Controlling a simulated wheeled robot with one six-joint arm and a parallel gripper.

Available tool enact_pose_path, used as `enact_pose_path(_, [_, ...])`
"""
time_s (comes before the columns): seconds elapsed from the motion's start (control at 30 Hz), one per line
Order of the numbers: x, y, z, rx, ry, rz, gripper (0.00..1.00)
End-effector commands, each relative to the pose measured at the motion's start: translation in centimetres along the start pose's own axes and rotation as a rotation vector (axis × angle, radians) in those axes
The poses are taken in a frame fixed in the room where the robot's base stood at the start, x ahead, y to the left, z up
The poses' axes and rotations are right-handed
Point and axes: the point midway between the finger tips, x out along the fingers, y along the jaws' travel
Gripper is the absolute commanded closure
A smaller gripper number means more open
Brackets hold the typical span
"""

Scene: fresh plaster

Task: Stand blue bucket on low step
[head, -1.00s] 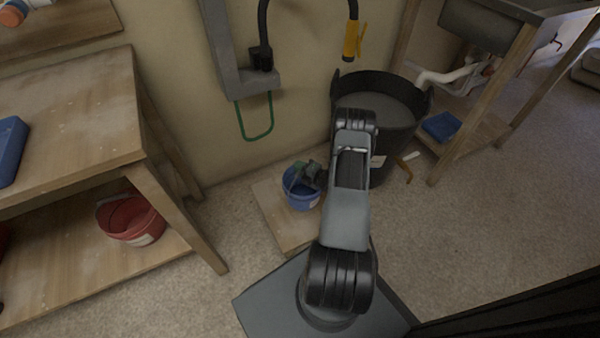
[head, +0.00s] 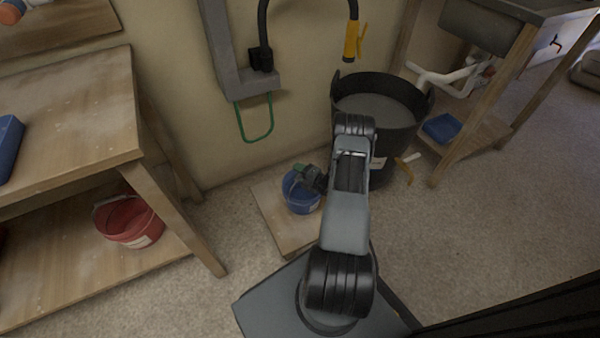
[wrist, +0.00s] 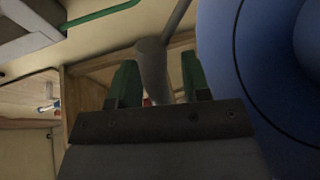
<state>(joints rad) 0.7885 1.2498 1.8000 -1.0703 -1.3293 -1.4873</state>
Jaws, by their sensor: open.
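The blue bucket (head: 301,199) stands upright on the low step (head: 272,209), a pale wooden platform on the floor by the wall. In the wrist view the bucket's blue side (wrist: 225,60) fills the right edge. My gripper (head: 301,171) is at the bucket's upper rim, its jaws partly hidden by the wrist in the head view. In the wrist view my gripper (wrist: 160,78) has its green fingers apart, with the grey handle grip (wrist: 151,68) between them. I see gaps beside the grip, so the fingers do not clasp it.
A large black tub (head: 382,108) with grey contents stands right of the step. A wooden bench (head: 70,115) is at left, with a red bucket (head: 130,222) on its lower shelf. A green loop (head: 256,120) hangs on the wall behind. Open floor lies at right.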

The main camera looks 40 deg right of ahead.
Motion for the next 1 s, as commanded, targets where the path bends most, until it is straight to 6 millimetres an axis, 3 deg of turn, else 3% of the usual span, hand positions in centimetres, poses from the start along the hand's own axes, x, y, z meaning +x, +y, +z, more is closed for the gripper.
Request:
enact_pose_path(0.17, [-1.0,0.3,0.1,0.002,-0.003,-0.001,0.56])
enact_pose_path(0.7, [-10.4,0.3,0.1,0.002,-0.004,0.0,0.56])
enact_pose_path(0.87, [-11.5,0.4,0.2,0.001,-0.003,-0.007,0.56])
enact_pose_path(1.0, [-10.4,2.1,1.3,0.017,-0.023,-0.095,0.56])
